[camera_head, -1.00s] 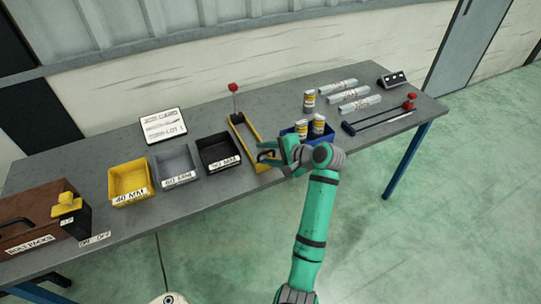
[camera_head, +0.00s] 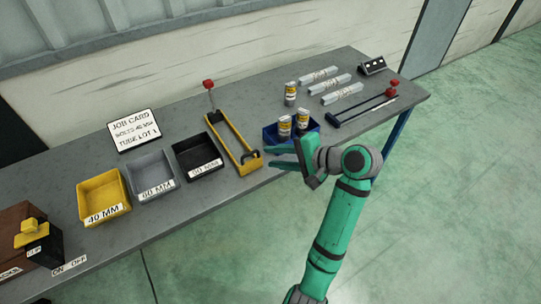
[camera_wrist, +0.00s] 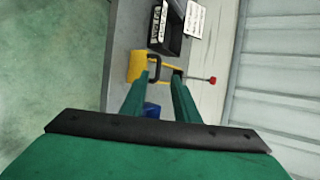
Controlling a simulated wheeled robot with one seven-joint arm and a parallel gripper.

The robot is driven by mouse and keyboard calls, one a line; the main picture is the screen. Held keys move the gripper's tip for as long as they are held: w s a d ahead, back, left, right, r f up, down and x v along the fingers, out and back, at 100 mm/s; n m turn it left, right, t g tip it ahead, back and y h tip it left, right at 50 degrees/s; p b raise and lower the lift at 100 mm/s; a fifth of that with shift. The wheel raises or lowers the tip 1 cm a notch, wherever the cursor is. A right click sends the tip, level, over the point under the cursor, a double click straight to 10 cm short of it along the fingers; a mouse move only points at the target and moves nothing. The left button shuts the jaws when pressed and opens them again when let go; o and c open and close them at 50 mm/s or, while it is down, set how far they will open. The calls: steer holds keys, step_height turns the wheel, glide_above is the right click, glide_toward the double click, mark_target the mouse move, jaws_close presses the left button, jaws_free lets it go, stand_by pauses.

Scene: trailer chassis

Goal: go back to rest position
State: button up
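My gripper (camera_head: 272,157) is green and sits at the table's front edge, in front of the blue bin (camera_head: 279,142) and to the right of the yellow frame tool (camera_head: 246,166). Its two fingers stand apart with nothing between them. In the wrist view my gripper (camera_wrist: 161,78) also shows spread fingers. Behind them are the yellow tool with its dark handle (camera_wrist: 155,68) and part of the blue bin (camera_wrist: 152,110).
The grey table (camera_head: 170,215) carries a yellow bin (camera_head: 103,199), a grey bin (camera_head: 151,175), a black bin (camera_head: 196,157) and a job card (camera_head: 134,129). Cans stand in the blue bin, and one can (camera_head: 291,94) stands behind it. Silvery tubes (camera_head: 330,82) lie farther right. The floor in front is clear.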

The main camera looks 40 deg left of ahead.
steer(key=shift+f, duration=0.1)
stand_by(0.4)
steer(key=d+f+m+t, duration=0.2)
steer(key=f+t, duration=0.1)
steer(key=f, duration=0.4)
steer(key=d+f+m+t, duration=0.2)
steer(key=d+f+t, duration=0.1)
steer(key=f, duration=0.4)
steer(key=s+d+f+m+t+h, duration=0.1)
steer(key=s+d+f+t+h, duration=0.45)
steer(key=d+f, duration=0.5)
steer(key=s+d+n+t+h, duration=0.1)
steer(key=s+d+t+h, duration=0.25)
steer(key=s+d, duration=0.8)
steer(key=s+d+r+n+t+h, duration=0.1)
steer(key=s+d+r+n+h, duration=0.2)
steer(key=s+r, duration=0.7)
steer(key=s+d+n, duration=0.1)
steer(key=s+n, duration=0.1)
steer(key=shift+s+d+n, duration=0.3)
steer(key=shift+s, duration=0.05)
